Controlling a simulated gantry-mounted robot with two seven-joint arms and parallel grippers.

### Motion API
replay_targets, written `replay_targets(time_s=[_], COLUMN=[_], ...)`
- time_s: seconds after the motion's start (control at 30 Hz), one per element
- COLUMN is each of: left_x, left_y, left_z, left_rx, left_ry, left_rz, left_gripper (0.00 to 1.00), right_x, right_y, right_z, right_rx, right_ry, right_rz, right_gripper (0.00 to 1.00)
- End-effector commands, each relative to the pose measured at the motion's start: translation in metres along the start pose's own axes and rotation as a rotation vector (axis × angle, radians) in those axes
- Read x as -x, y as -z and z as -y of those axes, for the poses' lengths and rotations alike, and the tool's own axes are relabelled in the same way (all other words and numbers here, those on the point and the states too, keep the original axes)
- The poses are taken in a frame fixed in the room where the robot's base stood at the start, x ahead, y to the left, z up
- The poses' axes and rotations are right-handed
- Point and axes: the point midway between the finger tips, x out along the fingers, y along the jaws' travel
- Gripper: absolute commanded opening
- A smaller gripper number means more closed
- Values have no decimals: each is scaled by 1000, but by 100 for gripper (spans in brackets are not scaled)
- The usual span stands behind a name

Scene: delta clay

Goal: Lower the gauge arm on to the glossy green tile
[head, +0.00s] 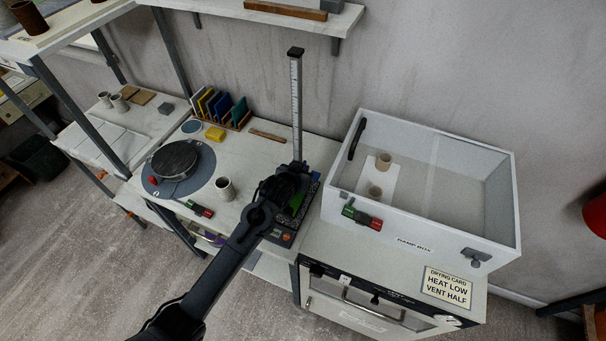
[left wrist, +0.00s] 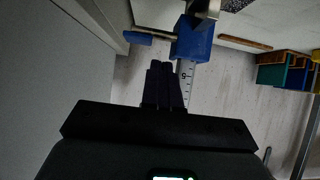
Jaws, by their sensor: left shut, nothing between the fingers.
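The gauge stand has an upright scaled post (head: 296,100), also seen in the left wrist view (left wrist: 187,86). A green tile (head: 297,202) lies at the stand's base, partly hidden by my left gripper. My left gripper (head: 284,182) is over the base, in front of the post. In the left wrist view its fingers (left wrist: 166,84) are shut and empty, beside the post and a blue block (left wrist: 193,40). I cannot tell whether this block is part of the gauge arm. Contact is unclear. My right gripper is not in view.
A white-framed damp box (head: 430,239) with clay cups stands right of the stand.

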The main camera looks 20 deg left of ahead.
Motion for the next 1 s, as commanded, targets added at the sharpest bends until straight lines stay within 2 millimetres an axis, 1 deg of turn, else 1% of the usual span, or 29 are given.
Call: replay_targets(time_s=[0.03, 0.1, 0.23, 0.67, 0.73, 0.9, 1.0], left_x=[-4, -9, -14, -16, -19, -30, -30], left_y=[-5, -10, -15, -17, -21, -37, -37], left_z=[0, 0, 0, 0, 0, 1, 1], left_rx=[0, 0, 0, 0, 0, 0, 0], left_ry=[1, 1, 1, 1, 1, 1, 1], left_rz=[2, 1, 0, 0, 1, 1, -1], left_gripper=[0, 0, 0, 0, 0, 0, 0], right_x=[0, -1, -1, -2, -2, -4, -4], right_y=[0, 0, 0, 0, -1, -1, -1], right_z=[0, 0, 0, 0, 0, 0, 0], right_rx=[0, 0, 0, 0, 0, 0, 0], right_ry=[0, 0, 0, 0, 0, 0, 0], right_rz=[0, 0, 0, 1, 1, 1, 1], right_gripper=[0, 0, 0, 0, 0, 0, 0])
